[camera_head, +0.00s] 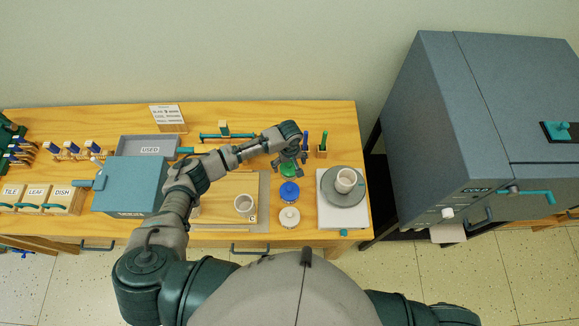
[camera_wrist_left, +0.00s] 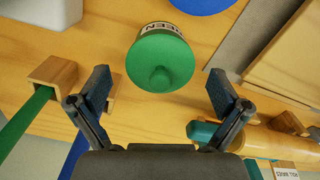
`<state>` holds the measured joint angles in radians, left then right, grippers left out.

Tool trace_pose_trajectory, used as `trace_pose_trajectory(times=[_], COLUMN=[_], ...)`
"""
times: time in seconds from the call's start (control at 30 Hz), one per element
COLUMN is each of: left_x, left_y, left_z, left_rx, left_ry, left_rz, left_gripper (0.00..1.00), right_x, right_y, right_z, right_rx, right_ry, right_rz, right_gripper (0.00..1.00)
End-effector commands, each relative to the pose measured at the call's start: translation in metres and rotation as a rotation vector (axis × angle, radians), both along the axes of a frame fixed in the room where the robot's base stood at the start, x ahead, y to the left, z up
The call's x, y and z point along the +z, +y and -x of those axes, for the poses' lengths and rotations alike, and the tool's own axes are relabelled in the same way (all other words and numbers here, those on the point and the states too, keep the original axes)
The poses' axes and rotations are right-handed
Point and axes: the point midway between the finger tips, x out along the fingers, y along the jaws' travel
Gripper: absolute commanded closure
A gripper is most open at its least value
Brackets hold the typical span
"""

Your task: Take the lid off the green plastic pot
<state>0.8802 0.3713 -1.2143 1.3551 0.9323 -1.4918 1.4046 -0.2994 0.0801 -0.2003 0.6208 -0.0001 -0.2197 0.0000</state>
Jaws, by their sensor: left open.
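The green plastic pot (camera_head: 289,170) stands on the wooden table, at the back of a short row with a blue pot (camera_head: 289,193) and a white pot (camera_head: 289,217). In the left wrist view its green lid (camera_wrist_left: 160,62) with a round knob (camera_wrist_left: 160,78) shows from above, and part of a label reads "EEN". The lid sits on the pot. My left gripper (camera_head: 290,160) is over the green pot. In the wrist view its two fingers are open, one on each side below the lid, apart from it. My right gripper is not seen.
A wooden block holder (camera_head: 321,153) with a green stick stands right of the pot. A teal-handled roller (camera_head: 222,136) lies behind left. A large grey kiln (camera_head: 480,120) is at the right.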

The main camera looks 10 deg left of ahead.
Motion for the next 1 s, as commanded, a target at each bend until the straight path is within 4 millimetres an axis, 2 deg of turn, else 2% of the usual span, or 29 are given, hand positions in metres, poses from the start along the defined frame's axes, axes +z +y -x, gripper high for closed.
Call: trace_pose_trajectory(times=[0.07,0.1,0.3,0.4,0.5,0.7,1.0], left_x=[0.0003,0.0004,0.0005,0.0002,-0.0006,-0.0024,-0.0044], left_y=[0.0000,0.0000,0.0001,0.0001,0.0000,-0.0002,0.0003], left_z=[0.0000,0.0000,-0.0002,-0.0002,-0.0001,0.0006,0.0021], left_rx=[0.000,0.000,0.000,0.000,0.000,0.000,0.000], left_ry=[0.000,0.000,0.000,0.000,0.001,0.004,0.008], left_rz=[0.000,0.000,0.000,-0.001,0.000,0.000,-0.002], left_gripper=[0.00,0.05,0.55,0.71,0.82,0.95,0.98], right_x=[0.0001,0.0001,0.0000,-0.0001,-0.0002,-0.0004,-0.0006], right_y=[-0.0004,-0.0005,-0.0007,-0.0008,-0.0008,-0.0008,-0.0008], right_z=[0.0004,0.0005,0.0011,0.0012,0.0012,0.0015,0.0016], right_rx=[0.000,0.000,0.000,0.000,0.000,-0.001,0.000], right_ry=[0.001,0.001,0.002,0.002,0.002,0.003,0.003], right_rz=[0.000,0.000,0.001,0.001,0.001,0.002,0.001], right_gripper=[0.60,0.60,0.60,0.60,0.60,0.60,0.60])
